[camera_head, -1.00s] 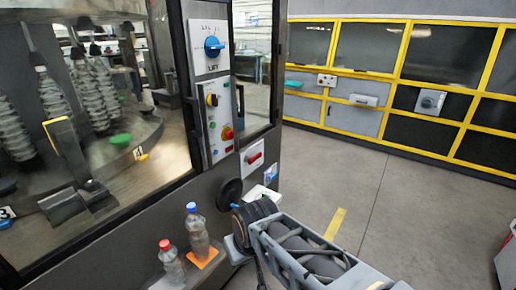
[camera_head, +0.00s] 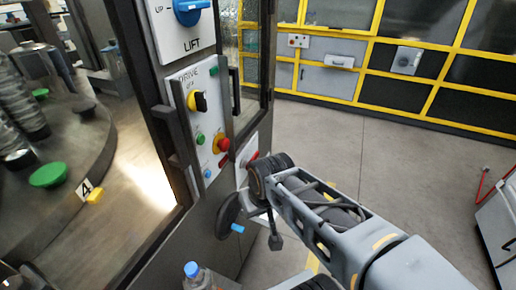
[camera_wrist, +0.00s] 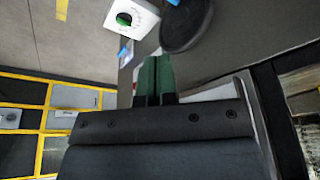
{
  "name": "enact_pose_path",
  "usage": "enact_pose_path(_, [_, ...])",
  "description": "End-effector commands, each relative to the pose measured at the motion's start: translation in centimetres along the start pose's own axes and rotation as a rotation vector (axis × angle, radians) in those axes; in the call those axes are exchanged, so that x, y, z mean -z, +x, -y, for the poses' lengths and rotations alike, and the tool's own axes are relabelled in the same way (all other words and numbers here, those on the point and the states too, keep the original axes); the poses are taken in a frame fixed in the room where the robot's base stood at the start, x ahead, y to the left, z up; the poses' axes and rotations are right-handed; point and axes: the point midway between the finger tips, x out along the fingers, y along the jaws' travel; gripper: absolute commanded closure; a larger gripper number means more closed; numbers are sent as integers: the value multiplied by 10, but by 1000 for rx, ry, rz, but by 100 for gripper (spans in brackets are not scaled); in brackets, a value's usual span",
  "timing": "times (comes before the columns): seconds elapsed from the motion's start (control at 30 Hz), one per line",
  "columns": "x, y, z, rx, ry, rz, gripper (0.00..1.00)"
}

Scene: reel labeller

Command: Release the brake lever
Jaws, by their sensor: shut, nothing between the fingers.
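A red lever (camera_head: 252,158) on a white plate (camera_head: 240,172), low on the machine's post, looks like the brake lever. My arm's dark wrist covers part of it in the head view, and I cannot read its label or setting. My gripper (camera_wrist: 153,78) shows its green fingers closed together and empty in the wrist view. In that view the fingers point toward a black disc (camera_wrist: 187,22) and a white plate with a green knob (camera_wrist: 124,19). No contact is visible.
Above are the DRIVE panel (camera_head: 187,148) with yellow, green and red controls and the LIFT panel (camera_head: 172,43). A black handwheel (camera_head: 226,216) with a blue handle (camera_head: 238,228) sits below. A blue-capped bottle (camera_head: 193,271) stands low in front.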

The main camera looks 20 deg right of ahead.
Motion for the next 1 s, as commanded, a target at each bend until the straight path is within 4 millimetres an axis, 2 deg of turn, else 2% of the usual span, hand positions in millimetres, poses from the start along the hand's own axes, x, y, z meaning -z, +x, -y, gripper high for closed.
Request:
enact_pose_path(0.17, [8,1,-2,14,-12,8,100])
enact_pose_path(0.27, [31,3,-9,58,-52,23,100])
enact_pose_path(0.37, [70,8,-22,140,-127,20,100])
enact_pose_path(0.5, [130,19,-54,269,-263,-48,100])
enact_pose_path(0.6, [167,28,-85,338,-363,-137,100])
enact_pose_path(0.7, [194,37,-117,380,-453,-236,100])
enact_pose_path(0.83, [218,45,-151,399,-544,-348,100])
enact_pose_path(1.0, [230,49,-174,398,-609,-428,100])
